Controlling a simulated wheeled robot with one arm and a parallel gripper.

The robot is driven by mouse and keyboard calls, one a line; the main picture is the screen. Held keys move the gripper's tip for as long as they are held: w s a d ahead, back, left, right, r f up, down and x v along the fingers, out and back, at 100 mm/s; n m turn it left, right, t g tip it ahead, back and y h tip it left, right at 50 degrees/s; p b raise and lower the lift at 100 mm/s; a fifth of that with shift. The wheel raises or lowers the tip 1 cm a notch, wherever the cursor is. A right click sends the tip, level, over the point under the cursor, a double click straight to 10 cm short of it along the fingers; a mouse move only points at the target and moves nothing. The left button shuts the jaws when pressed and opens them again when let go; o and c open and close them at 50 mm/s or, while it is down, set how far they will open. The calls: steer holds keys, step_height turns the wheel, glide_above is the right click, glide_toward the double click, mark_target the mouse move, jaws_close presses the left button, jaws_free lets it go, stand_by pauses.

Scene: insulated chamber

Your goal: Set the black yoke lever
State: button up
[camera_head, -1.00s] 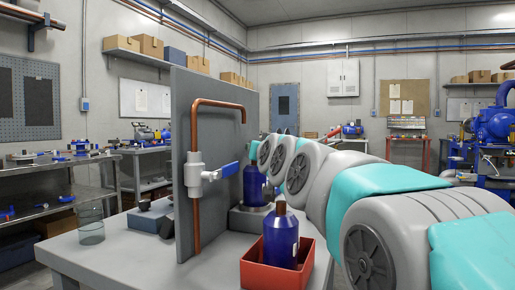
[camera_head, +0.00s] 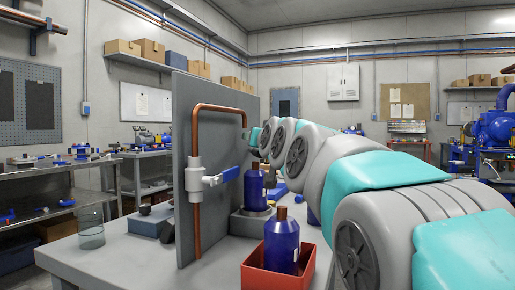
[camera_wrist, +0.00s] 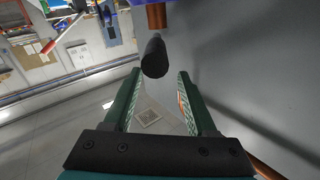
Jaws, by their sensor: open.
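A black rounded bar (camera_wrist: 154,58), seemingly the end of the black yoke lever, shows in the wrist view. It sits just ahead of and between the two fingertips of my gripper (camera_wrist: 160,74), apart from both as far as I can tell. The jaws are open and hold nothing. A copper-brown piece (camera_wrist: 156,15) lies beyond the bar. In the head view my gripper is at the far end of the arm, by the panel's right edge, mostly hidden. The black lever cannot be made out there.
A grey upright panel (camera_head: 225,130) carries a copper pipe and a white valve with a blue handle (camera_head: 229,174). A blue bottle (camera_head: 281,242) stands in a red tray (camera_head: 252,278); another blue bottle (camera_head: 254,190) stands behind. A glass (camera_head: 90,228) is at the left.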

steer(key=s+d+r+b, duration=0.1)
steer(key=s+d, duration=0.1)
steer(key=s, duration=1.3)
steer(key=shift+s+r, duration=0.2)
steer(key=shift+s, duration=0.15)
